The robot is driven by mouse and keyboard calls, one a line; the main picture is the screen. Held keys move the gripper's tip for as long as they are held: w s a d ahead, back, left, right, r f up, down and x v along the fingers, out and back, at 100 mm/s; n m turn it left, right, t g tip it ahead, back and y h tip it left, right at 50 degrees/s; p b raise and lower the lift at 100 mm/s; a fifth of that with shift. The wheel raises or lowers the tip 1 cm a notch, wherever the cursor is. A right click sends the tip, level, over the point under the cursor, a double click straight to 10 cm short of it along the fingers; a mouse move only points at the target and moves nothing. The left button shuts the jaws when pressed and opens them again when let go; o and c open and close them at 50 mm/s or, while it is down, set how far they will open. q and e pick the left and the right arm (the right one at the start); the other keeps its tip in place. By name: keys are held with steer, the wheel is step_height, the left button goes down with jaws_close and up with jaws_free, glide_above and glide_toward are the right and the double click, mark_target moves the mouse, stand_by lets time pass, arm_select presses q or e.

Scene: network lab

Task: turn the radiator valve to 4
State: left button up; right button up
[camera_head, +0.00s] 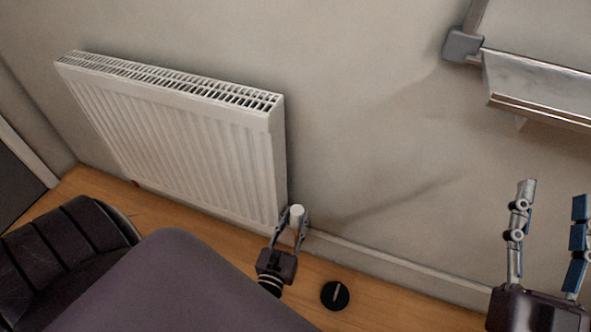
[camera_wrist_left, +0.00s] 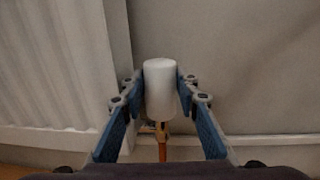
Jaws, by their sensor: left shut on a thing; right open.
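The white radiator (camera_head: 180,140) is mounted on the wall at the left of the head view. Its white valve knob (camera_head: 297,214) is at the radiator's lower right corner. The knob also shows upright in the left wrist view (camera_wrist_left: 160,88), above a brass fitting and a copper pipe (camera_wrist_left: 162,148). My left gripper (camera_head: 291,222) is shut on the knob, one finger on each side. No numbers or marks on the knob can be made out. My right gripper (camera_head: 553,195) is open and empty at the right, away from the radiator.
A round black object with a pale stripe (camera_head: 335,295) lies on the wooden floor (camera_head: 375,305). A skirting board (camera_head: 390,264) runs along the wall. A grey metal fixture (camera_head: 540,80) is at the upper right, above my right gripper. The wall between is clear.

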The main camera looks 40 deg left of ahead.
stand_by(0.4)
arm_select(q)
steer(key=o, duration=1.2)
steer(key=shift+c, duration=0.2)
steer(key=shift+a, duration=0.15)
steer(key=shift+s+f, duration=0.1)
steer(key=shift+s, duration=0.4)
steer(key=v, duration=0.7)
steer(key=shift+d, duration=0.35)
steer(key=shift+w, duration=0.15)
steer(key=shift+c, duration=0.2)
